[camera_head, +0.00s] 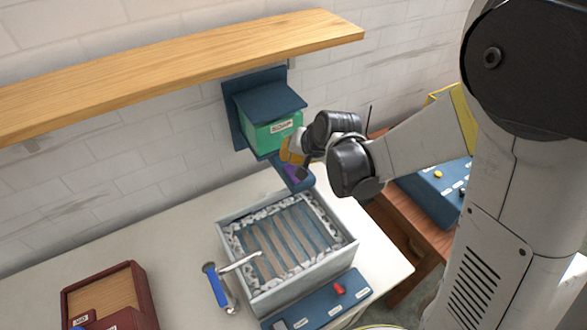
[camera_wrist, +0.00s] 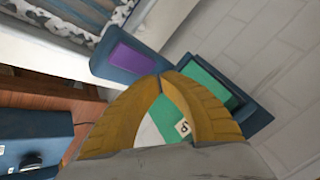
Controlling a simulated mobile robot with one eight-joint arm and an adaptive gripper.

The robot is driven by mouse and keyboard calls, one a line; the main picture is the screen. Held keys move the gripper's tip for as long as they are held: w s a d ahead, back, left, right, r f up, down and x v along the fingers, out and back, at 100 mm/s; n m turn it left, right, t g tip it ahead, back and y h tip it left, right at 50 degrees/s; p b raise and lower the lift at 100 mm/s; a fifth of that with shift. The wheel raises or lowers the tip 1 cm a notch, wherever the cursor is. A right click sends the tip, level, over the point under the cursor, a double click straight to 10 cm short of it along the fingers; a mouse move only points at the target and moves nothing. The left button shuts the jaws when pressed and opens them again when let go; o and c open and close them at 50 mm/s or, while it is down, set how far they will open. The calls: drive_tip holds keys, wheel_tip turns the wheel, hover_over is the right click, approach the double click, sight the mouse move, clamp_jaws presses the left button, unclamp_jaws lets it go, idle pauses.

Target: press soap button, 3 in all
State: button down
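The soap unit is a green box (camera_head: 272,131) with a small white label, under a dark blue hood on the tiled wall. A purple pad (camera_head: 292,171) sits on a blue arm below it; the pad also shows clearly in the wrist view (camera_wrist: 132,56). My gripper (camera_head: 289,151) has orange fingers, just to the right of and below the green box in the head view. In the wrist view its fingertips (camera_wrist: 168,78) meet, with nothing seen held at the tips. Green and part of a label show between the fingers. I cannot tell whether the fingers touch the unit.
A grey basin (camera_head: 329,253) with slats and a pebbly border stands below, with a blue-handled tap (camera_head: 215,284) at its left. A blue panel (camera_head: 312,309) with a red switch lies in front. A wooden shelf (camera_head: 190,68) hangs above. A dark red box (camera_head: 145,290) sits at left.

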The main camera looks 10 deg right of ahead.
sight(291, 170)
wheel_tip(291, 170, up, 3)
drive_tip(key=shift+r+p, duration=0.15)
drive_tip(key=shift+p, duration=0.8)
idle(1.1)
